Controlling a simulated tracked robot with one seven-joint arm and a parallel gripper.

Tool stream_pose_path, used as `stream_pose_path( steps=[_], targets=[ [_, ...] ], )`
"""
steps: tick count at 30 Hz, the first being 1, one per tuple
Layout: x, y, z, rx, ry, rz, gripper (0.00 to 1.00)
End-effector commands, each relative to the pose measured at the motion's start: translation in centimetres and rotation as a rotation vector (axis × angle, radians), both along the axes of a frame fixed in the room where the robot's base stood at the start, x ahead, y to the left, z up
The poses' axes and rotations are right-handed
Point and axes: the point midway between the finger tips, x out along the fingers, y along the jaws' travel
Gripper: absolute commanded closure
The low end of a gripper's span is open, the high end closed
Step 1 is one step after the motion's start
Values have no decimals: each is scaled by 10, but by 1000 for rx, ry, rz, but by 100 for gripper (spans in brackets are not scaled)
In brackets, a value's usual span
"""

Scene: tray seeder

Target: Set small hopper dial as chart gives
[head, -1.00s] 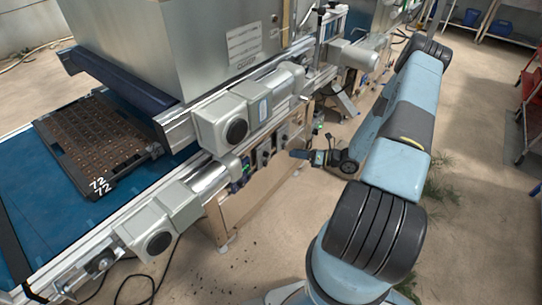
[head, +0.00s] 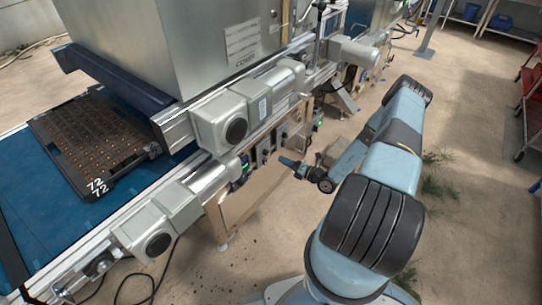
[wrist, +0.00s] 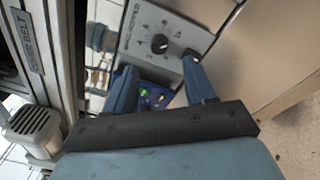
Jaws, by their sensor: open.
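In the wrist view a black round dial knob (wrist: 160,43) sits on a pale plate (wrist: 185,38) with numbers around it. The lettering on the plate's left side is blurred, with a word like "HOPPER". My gripper (wrist: 158,65) is open, its two blue fingers either side of the view below the knob, with nothing between them. In the head view my gripper (head: 287,162) points left at the front panel (head: 262,185), near its dark knobs. A white sheet with print (head: 243,43) is on the big metal housing; its text is too small to read.
A black seed tray (head: 95,184) marked 72 lies on the blue belt (head: 40,235). Grey motors (head: 222,122) jut out above the panel. A blue box with green lights (wrist: 150,95) is below the dial plate. Open floor lies right of the machine.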

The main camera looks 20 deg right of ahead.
Motion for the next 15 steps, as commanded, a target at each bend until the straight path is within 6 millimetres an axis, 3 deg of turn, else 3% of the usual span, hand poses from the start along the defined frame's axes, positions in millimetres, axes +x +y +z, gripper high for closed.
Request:
stream_pose_path(
  steps=[6, 15],
  targets=[
    [29, 25, 0, 0, -1, 1, 45],
    [55, 48, 0, 0, -1, 1, 45]
  ],
)
